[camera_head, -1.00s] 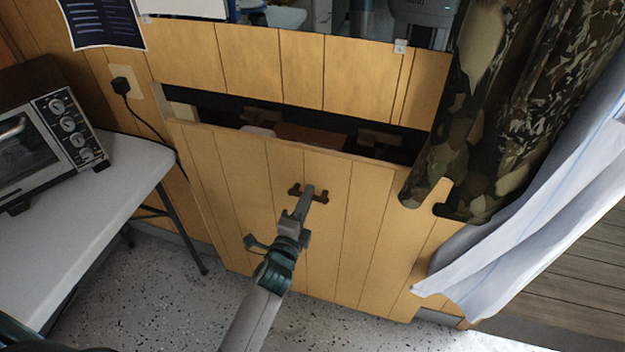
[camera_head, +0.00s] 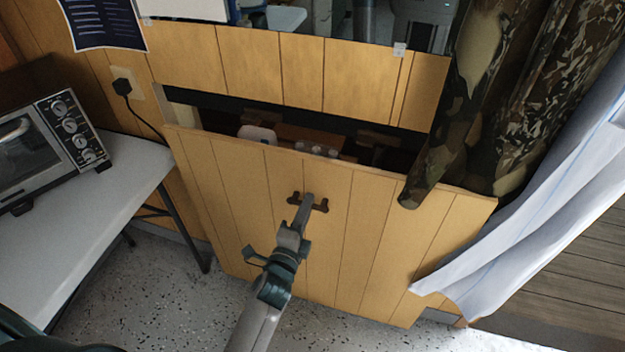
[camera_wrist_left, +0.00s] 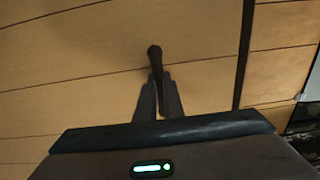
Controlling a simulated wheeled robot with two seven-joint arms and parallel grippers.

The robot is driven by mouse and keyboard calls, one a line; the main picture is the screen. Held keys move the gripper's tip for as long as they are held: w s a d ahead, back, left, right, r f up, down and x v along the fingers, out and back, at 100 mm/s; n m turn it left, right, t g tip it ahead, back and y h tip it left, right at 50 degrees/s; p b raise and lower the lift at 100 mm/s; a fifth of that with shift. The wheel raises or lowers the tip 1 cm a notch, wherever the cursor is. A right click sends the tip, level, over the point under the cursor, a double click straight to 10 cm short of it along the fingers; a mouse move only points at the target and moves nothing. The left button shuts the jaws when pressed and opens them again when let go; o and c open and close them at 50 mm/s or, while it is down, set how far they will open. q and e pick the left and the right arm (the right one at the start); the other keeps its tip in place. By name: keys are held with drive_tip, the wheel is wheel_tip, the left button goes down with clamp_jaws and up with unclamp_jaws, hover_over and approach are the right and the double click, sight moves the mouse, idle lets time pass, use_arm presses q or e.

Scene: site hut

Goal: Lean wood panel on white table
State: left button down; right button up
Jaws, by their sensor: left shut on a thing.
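The wood panel (camera_head: 240,190) is a large plank-lined board with a dark handle (camera_head: 319,206) near its upper middle. It stands in front of a wall opening, its top edge tilted out from the wall. My left gripper (camera_head: 304,202) is shut on the handle. The left wrist view shows the fingers (camera_wrist_left: 158,95) closed around the dark handle bar, with the panel's planks behind. My right gripper is in neither view.
A toaster oven (camera_head: 45,150) sits on the table, its cord running to a wall outlet (camera_head: 128,88). Camouflage cloth (camera_head: 520,100) and a white curtain (camera_head: 540,220) hang at the right, close to the panel. Several items show in the dark opening (camera_head: 300,130). Speckled floor (camera_head: 150,290) is clear in front.

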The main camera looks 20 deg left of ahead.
use_arm(q)
drive_tip(key=shift+d+r, duration=0.1)
drive_tip(key=shift+r, duration=0.2)
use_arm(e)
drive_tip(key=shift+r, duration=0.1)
use_arm(q)
drive_tip(key=shift+s+d+r+p, duration=0.1)
drive_tip(key=shift+s+d+p, duration=0.1)
drive_tip(key=shift+s, duration=0.35)
drive_tip(key=shift+s+d+r+p, duration=0.1)
drive_tip(key=shift+s+r+p, duration=0.05)
drive_tip(key=shift+s, duration=0.35)
drive_tip(key=shift+s+d+r+p, duration=0.1)
drive_tip(key=shift+s+p, duration=0.1)
drive_tip(key=shift+s, duration=0.35)
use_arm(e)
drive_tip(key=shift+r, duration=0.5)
